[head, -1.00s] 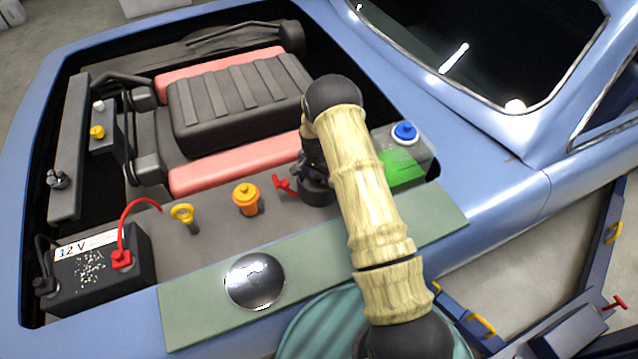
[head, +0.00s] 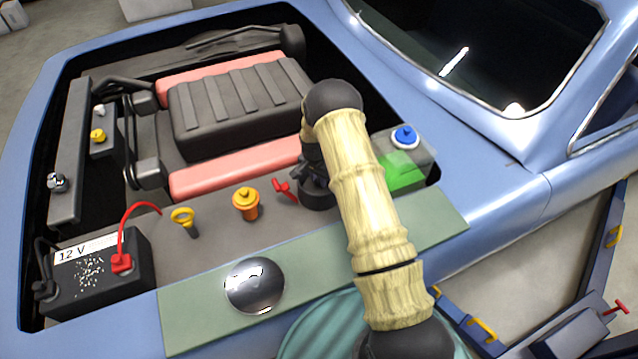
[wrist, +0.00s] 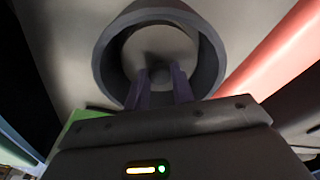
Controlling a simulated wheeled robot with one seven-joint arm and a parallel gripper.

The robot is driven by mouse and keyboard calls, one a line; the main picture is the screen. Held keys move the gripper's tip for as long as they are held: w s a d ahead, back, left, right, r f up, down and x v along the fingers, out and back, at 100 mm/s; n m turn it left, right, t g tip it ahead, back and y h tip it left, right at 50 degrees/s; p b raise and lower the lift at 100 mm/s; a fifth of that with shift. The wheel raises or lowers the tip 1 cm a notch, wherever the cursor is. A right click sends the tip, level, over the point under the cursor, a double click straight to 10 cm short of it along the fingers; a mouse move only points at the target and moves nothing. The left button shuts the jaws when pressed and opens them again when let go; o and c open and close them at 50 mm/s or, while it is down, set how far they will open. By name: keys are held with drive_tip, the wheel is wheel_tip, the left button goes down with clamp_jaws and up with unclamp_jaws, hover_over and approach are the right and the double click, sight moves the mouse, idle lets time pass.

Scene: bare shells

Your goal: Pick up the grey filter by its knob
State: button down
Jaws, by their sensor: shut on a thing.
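My gripper (wrist: 162,88) is shut on the knob (wrist: 158,67), with its two fingers reaching down inside a dark grey ring (wrist: 213,62). A pale grey round surface, apparently the grey filter (wrist: 170,40), lies within this ring around the knob. The fingers partly hide the knob. In the head view a dark round body (head: 318,196) stands on the grey shelf under my wrist. My arm hides much of it, and the knob cannot be made out there.
A red lever (head: 284,189) and an orange-capped part (head: 246,203) stand just left of my gripper. A yellow ring handle (head: 183,217) and the battery (head: 95,272) are farther left. A blue-capped reservoir (head: 405,138) and green block (head: 402,172) are right. A metal dish (head: 255,286) lies in front.

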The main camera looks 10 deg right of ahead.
sight(319, 181)
wheel_tip(319, 181, up, 10)
drive_tip(key=b, duration=0.3)
